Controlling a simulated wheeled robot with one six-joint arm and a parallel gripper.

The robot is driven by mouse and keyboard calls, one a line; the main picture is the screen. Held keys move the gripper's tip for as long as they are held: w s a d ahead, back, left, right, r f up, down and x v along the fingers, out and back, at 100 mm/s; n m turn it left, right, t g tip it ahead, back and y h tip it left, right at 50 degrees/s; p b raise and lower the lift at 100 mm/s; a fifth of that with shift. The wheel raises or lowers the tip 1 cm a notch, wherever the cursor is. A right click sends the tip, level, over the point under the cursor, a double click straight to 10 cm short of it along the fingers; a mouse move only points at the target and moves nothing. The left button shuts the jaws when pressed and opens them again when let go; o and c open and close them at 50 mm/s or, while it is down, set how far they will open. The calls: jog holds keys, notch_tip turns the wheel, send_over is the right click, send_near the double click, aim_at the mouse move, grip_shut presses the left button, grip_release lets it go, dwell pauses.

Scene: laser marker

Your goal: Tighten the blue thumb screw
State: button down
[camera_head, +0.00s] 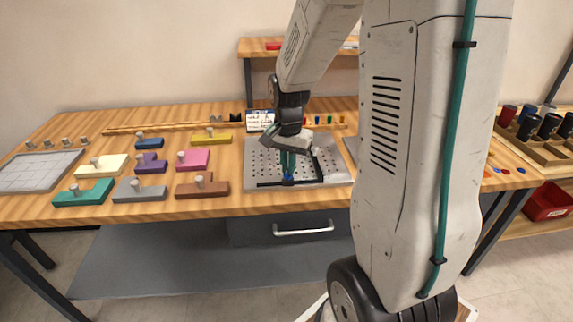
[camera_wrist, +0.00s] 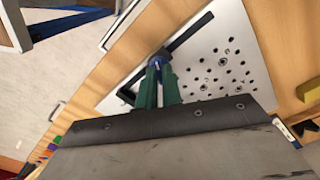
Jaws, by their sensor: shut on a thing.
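The blue thumb screw (camera_head: 288,178) stands at the front part of a grey perforated plate (camera_head: 262,168), near black bars that meet in a corner. It also shows in the wrist view (camera_wrist: 160,57), at the tips of my green fingers. My gripper (camera_head: 288,171) points down with its fingers shut on the screw's head. In the wrist view the fingers (camera_wrist: 157,72) close around the blue head and partly cover it. The screw's thread and its lower end are hidden.
Coloured blocks with knobs, such as a teal one (camera_head: 84,193) and a brown one (camera_head: 203,188), lie left of the plate. A small card (camera_head: 260,119) stands behind it. A rack with dark cups (camera_head: 548,127) is at the right. The drawer handle (camera_head: 303,230) is below the table edge.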

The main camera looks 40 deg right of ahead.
jog(key=shift+a, duration=0.1)
dwell(0.4)
jog(key=c, duration=1.6)
grip_release()
jog(key=shift+w+a, duration=0.15)
jog(key=shift+o, duration=0.2)
notch_tip(320, 180, up, 8)
jog(key=shift+f, duration=0.1)
